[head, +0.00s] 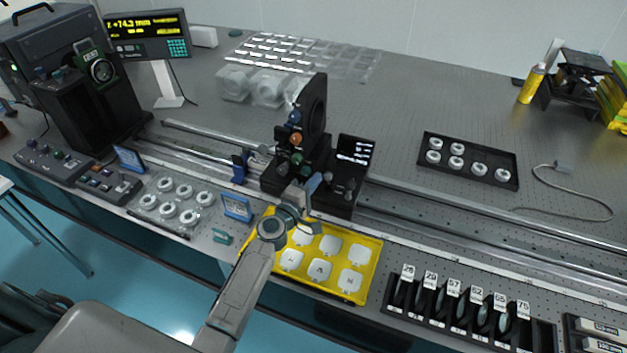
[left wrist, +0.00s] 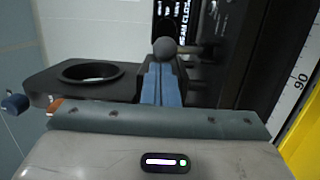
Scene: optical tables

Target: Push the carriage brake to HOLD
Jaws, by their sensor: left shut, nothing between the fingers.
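The black carriage (head: 283,178) stands on the long rail in the middle of the table, with an upright black mount and several coloured knobs. My left gripper (head: 314,184) is at its front right side, with its blue fingers closed and empty. In the left wrist view, the shut fingers (left wrist: 160,84) point at a dark grey ball knob (left wrist: 164,47) on a short stem, which looks like the brake lever. The knob is right at the fingertips; I cannot tell whether they touch. No HOLD mark is readable. My right gripper is not in view.
A yellow tray (head: 375,247) with white pieces lies in front of the carriage, under my left arm. A black lens rack (head: 398,308) stands to its right. A small blue-framed sign (head: 237,207) is at left. The rail (head: 450,215) is clear rightward.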

